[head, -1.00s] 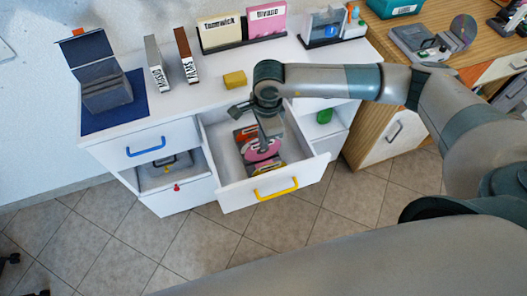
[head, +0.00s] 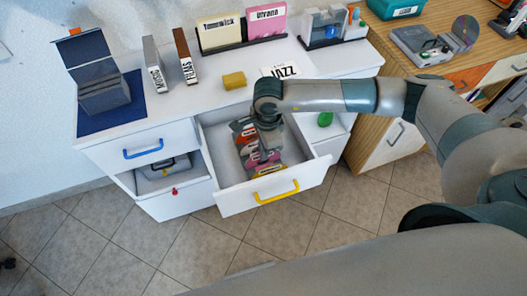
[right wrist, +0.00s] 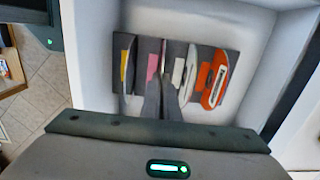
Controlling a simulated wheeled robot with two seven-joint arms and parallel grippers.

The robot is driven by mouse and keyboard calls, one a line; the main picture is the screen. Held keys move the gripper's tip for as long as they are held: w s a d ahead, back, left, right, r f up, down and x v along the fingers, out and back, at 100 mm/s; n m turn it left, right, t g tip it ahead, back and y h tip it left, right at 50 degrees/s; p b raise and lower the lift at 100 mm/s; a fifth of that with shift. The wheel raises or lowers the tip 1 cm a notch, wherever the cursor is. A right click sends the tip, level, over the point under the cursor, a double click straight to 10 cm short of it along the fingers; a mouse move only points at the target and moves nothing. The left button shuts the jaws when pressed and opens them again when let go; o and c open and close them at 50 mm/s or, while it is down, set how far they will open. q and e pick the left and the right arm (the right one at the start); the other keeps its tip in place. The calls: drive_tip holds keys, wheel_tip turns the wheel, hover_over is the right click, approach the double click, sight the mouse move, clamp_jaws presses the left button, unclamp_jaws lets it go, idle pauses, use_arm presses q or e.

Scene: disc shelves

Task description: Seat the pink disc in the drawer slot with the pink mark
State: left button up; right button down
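The pink disc (head: 263,158) is in the open drawer (head: 225,190), low among the discs of the dark slotted rack and partly hidden by my right gripper (head: 268,147). In the right wrist view my gripper (right wrist: 161,85) points down into the rack (right wrist: 140,55), its fingers close together around the disc's thin edge. The pink mark (right wrist: 152,67) is just left of the fingertips. The disc stands in line with the slot beside this mark; its lower edge is hidden, so I cannot tell how deep it sits. My left gripper is out of view.
The rack also holds an orange disc (right wrist: 215,79), a whitish disc (right wrist: 190,73) and a disc by the yellow mark (right wrist: 123,66). Drawer walls surround it. Above are a yellow block (head: 234,80) and a JAZZ card (head: 281,72) on the white cabinet top.

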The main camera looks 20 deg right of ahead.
drive_tip(key=shift+f, duration=0.15)
drive_tip(key=c, duration=2)
unclamp_jaws()
drive_tip(key=shift+c, duration=0.2)
drive_tip(key=shift+r, duration=0.2)
drive_tip(key=shift+r+b, duration=0.35)
drive_tip(key=shift+r, duration=0.45)
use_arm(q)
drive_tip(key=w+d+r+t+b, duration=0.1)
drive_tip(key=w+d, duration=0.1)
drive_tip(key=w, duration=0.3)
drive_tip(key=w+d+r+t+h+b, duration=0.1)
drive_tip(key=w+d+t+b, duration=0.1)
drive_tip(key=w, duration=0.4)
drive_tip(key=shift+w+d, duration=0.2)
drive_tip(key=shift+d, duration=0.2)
use_arm(e)
wheel_tip(320, 180, up, 10)
drive_tip(key=shift+d+r, duration=0.2)
drive_tip(key=shift+d, duration=0.1)
drive_tip(key=shift+s+f, duration=0.1)
